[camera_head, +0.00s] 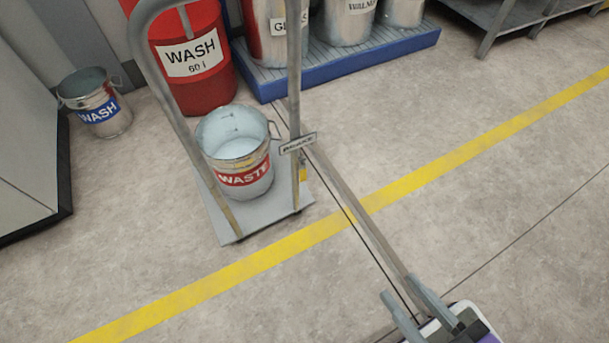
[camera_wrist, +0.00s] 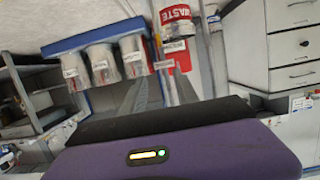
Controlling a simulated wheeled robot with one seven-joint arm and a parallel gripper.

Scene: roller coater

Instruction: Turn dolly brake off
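The dolly is a grey platform (camera_head: 235,226) with a tall bent tube handle (camera_head: 170,95). A small plate reading BRAKE (camera_head: 298,143) sits at the dolly's right post. A long grey bar (camera_head: 358,212) runs from near this plate down to the lower right. I cannot tell for certain that it is the brake lever. My gripper (camera_head: 398,287) is at the lower right with two grey fingers apart. The bar's near end shows by the fingertips; contact cannot be told. My gripper's purple housing (camera_wrist: 185,155) fills the bottom of the wrist view, and its fingers are not clear there.
A WASTE bucket (camera_head: 236,160) stands on the dolly. A WASH bucket (camera_head: 97,105) and a red WASH drum (camera_head: 192,60) stand behind. Several containers sit on a blue pallet (camera_head: 355,65). A yellow line (camera_head: 440,165) crosses the floor. The floor at right is clear.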

